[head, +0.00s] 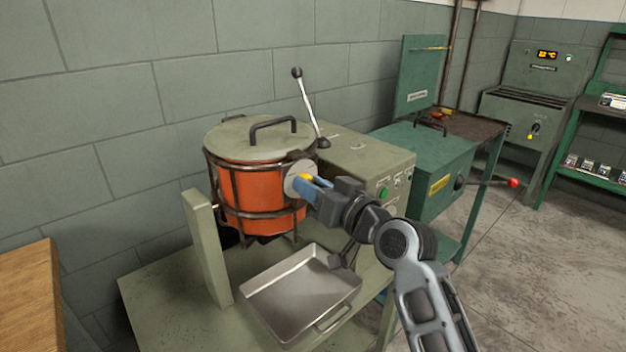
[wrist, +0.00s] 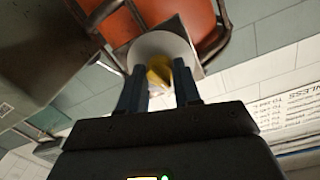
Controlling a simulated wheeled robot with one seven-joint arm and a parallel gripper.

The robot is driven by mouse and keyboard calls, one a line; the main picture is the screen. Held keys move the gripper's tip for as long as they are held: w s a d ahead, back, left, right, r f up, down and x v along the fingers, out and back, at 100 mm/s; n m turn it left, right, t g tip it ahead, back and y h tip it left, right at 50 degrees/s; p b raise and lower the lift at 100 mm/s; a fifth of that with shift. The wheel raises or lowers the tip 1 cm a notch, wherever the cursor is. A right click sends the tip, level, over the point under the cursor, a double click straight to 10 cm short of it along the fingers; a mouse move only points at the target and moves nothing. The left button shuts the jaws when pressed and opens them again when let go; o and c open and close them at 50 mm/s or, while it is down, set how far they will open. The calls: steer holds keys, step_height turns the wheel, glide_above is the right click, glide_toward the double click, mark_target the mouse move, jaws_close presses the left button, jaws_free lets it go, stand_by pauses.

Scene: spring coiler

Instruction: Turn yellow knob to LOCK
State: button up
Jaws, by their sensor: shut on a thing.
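The yellow knob (head: 306,177) sits on a pale round plate (head: 291,180) at the front right of an orange drum (head: 262,190). My gripper (head: 310,183) reaches it from the right, with blue fingers shut on the knob. In the wrist view the yellow knob (wrist: 160,73) lies between the two fingertips of my gripper (wrist: 160,85), in front of the pale round plate (wrist: 150,48). Any LOCK marking is hidden or too small to read, so I cannot tell the knob's setting.
A metal tray (head: 262,300) lies on the bench below the drum. A lever with a dark ball (head: 297,72) rises beside the lid. A green box (head: 440,160) with a red-tipped handle (head: 512,182) stands to the right. Open floor lies at the right.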

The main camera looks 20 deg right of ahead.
steer(key=m+y+p, duration=0.1)
steer(key=m+p, duration=0.5)
steer(key=m, duration=0.5)
steer(key=shift+d, duration=0.15)
steer(key=shift+m, duration=0.4)
steer(key=o, duration=1.1)
steer(key=shift+c, duration=0.2)
steer(key=b+v, duration=0.1)
steer(key=v, duration=0.6)
steer(key=shift+s+r, duration=0.2)
steer(key=shift+s, duration=0.15)
steer(key=shift+d, duration=0.1)
